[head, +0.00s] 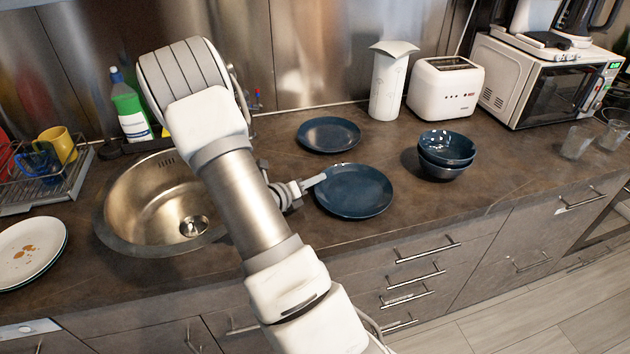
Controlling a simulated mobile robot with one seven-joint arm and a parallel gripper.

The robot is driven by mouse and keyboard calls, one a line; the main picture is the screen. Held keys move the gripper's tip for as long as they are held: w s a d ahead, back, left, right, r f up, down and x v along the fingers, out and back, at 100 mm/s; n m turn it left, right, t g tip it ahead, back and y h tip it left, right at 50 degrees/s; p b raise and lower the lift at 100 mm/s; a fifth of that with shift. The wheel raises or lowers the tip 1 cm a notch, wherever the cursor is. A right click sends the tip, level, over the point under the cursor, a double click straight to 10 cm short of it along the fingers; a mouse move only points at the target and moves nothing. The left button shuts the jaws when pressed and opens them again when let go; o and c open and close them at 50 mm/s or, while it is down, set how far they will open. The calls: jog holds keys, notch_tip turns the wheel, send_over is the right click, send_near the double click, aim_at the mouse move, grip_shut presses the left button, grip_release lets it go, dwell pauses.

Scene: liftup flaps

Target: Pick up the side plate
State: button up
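Two round dark blue plates lie on the brown counter right of the sink. One plate (329,134) is farther back by the wall. The other plate (355,191) is nearer the front edge and looks larger. I cannot tell for sure which one is the side plate. My gripper (318,181) is at the left rim of the nearer plate, its fingertips overlapping that rim in the picture. I cannot tell whether it touches the plate or whether the fingers are open or shut. My arm crosses in front of the sink's right side.
A steel sink (160,207) is at the left, with a dish rack (45,180) and a stained white plate (30,252) beyond. Stacked blue bowls (446,151) stand right of the plates. A white canister (390,82), toaster (446,88) and microwave (545,82) line the back.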

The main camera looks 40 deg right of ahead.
jog(key=shift+d, duration=0.2)
grip_shut()
jog(key=shift+a, duration=0.1)
dwell(1.3)
